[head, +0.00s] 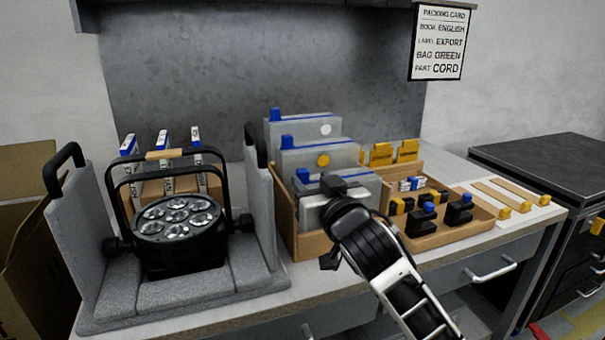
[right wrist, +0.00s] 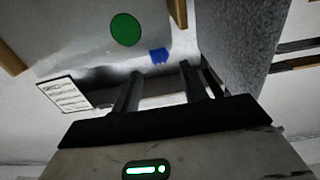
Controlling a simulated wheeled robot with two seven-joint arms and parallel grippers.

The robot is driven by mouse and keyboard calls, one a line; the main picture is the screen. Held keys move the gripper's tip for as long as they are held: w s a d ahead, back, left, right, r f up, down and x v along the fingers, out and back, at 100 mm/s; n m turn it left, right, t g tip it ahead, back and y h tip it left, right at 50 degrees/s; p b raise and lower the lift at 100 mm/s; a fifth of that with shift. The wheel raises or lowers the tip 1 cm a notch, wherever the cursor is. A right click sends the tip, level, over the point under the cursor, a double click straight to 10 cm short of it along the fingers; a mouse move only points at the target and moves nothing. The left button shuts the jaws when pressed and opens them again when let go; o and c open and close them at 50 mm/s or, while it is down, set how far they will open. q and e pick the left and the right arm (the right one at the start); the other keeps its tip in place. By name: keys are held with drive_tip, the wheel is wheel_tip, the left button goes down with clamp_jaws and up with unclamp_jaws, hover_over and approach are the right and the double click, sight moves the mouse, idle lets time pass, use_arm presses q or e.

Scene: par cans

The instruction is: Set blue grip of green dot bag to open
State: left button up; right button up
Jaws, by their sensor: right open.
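Three grey bags stand one behind another in a cardboard box, each with a blue grip at its top left. The front bag (head: 359,185) has its face mostly hidden by my right arm; its blue grip (head: 303,176) shows. In the right wrist view a green dot (right wrist: 126,29) marks the grey bag (right wrist: 75,35), with its blue grip (right wrist: 158,56) just past my fingertips, roughly between them. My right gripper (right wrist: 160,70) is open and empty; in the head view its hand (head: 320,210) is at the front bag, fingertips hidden. My left gripper is out of view.
The bags behind carry a yellow dot (head: 322,160) and a white dot (head: 325,129). A black par can (head: 180,220) sits in a grey foam cradle (head: 85,240) to the left. A compartmented tray (head: 440,238) with black and yellow parts is at right. A packing card (head: 438,42) reads "BAG GREEN".

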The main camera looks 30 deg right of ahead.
sight(304, 173)
drive_tip(key=x, duration=0.6)
drive_tip(key=shift+w, duration=0.1)
